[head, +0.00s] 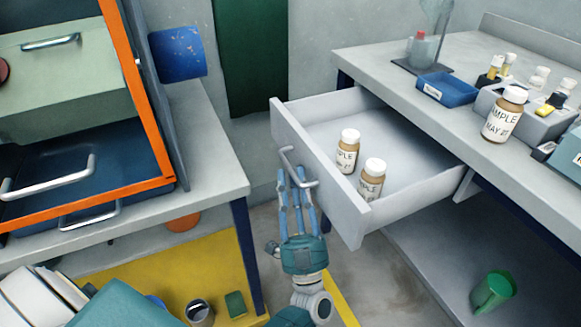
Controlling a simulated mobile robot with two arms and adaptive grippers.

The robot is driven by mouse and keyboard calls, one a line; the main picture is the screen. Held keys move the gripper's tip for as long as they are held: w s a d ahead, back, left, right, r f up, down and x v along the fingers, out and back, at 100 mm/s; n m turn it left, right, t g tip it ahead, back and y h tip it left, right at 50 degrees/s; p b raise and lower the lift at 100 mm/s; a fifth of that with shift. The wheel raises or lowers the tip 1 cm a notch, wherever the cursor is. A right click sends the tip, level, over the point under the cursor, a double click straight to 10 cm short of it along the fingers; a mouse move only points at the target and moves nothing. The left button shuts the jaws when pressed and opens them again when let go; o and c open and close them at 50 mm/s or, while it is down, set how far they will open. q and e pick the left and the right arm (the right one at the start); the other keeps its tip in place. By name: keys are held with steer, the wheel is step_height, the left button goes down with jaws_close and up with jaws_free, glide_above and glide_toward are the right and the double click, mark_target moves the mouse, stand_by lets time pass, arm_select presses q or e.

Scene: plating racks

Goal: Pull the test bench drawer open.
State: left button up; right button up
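The grey test bench drawer (365,214) is pulled well out of the bench at the right, and its inside shows. Its curved metal handle (287,157) is on the front panel. My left gripper (296,180) is at this handle, with its blue-grey fingers on the bar; it looks shut on it, though the fingers partly hide the contact. Two brown bottles with white caps and sample labels, one (347,152) behind the other (371,180), stand upright in the drawer. My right gripper is not in view.
The bench top (380,62) holds a blue tray (447,89), a labelled bottle (504,115) and small vials. A green cup (492,291) is on the shelf below. At left, an orange-framed cabinet (138,85) stands on another table (205,150). Floor shows between the benches.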

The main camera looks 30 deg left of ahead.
arm_select(q)
steer(key=v, duration=0.4)
steer(key=shift+d, duration=0.1)
steer(key=shift+s+f, duration=0.1)
stand_by(0.3)
